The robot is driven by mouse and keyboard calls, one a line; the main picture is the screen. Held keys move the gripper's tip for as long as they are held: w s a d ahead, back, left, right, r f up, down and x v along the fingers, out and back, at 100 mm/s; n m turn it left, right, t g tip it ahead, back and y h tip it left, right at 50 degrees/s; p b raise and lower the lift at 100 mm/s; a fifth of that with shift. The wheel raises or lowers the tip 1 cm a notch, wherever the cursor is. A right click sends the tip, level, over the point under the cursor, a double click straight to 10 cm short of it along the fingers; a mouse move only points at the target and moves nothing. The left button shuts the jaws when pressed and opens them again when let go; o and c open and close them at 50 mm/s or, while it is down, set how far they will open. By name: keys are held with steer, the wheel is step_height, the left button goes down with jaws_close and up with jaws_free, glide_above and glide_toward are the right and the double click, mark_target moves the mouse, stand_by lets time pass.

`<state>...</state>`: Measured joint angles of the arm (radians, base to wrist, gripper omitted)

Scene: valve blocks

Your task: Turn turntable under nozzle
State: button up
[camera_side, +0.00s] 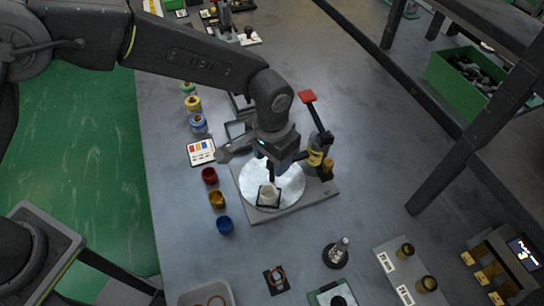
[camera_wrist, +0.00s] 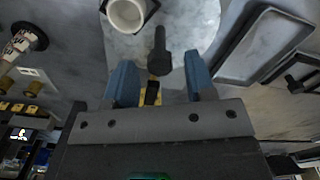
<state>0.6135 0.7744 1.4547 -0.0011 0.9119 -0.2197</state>
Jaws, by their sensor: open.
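The turntable (camera_side: 290,187) is a white marbled disc on a grey base plate; part of it also shows at the top of the wrist view (camera_wrist: 200,22). A white cup (camera_side: 268,196) stands in a dark square holder near the disc's front edge; I see it in the wrist view (camera_wrist: 127,14). A dark upright peg (camera_wrist: 159,50) shows between my blue fingers. My gripper (camera_wrist: 160,78) is open over the disc; whether it touches the peg I cannot tell. The nozzle stand, with black post, red-topped lever (camera_side: 308,97) and yellow-banded part (camera_side: 315,158), is right of my gripper.
Red, yellow and blue cups (camera_side: 217,199) stand left of the base plate, near a colour card (camera_side: 201,151). Several coloured pots (camera_side: 193,103) line the back left. A dark knobbed stand (camera_side: 337,253) is in front.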

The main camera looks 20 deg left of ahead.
steer(key=shift+f, duration=0.3)
jaws_close()
stand_by(0.3)
